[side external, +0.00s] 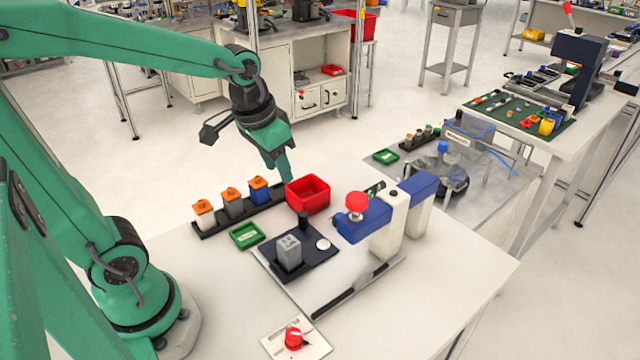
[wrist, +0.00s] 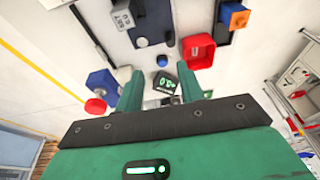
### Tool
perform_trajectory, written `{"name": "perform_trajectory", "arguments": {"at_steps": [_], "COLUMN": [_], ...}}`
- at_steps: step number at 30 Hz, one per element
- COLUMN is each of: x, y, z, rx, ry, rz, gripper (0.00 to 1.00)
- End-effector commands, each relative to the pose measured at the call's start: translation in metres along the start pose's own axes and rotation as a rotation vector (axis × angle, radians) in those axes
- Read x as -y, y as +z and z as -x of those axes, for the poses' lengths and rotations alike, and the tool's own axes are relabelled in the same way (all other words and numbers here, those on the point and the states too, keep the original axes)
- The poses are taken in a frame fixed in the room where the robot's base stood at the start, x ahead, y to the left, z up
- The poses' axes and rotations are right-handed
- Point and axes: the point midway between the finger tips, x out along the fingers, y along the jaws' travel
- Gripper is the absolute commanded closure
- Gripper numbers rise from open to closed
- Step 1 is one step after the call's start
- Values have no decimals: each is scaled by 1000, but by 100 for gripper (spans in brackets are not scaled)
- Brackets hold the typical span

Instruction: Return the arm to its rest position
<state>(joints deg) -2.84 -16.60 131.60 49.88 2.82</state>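The red bin also shows in the wrist view (wrist: 199,51), right of the fingers. My arm is stretched out over the table.
A green tray (side external: 247,235), a grey block (side external: 289,251) on a dark plate and a blue-and-white press with a red knob (side external: 356,203) stand nearby. A red button (side external: 293,339) sits in front. The table's right front is clear.

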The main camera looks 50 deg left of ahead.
Motion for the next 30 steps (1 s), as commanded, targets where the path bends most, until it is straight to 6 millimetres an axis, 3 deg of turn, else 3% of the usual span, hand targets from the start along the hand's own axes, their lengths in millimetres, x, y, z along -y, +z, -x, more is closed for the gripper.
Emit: {"name": "perform_trajectory", "arguments": {"at_steps": [6, 15, 30], "x": [-6, -12, -14], "y": [23, 54, 67], "z": [27, 50, 56], "rx": [-86, -188, -228], "ry": [2, 9, 13], "rz": [-1, 1, 3], "gripper": [62, 62, 62]}}
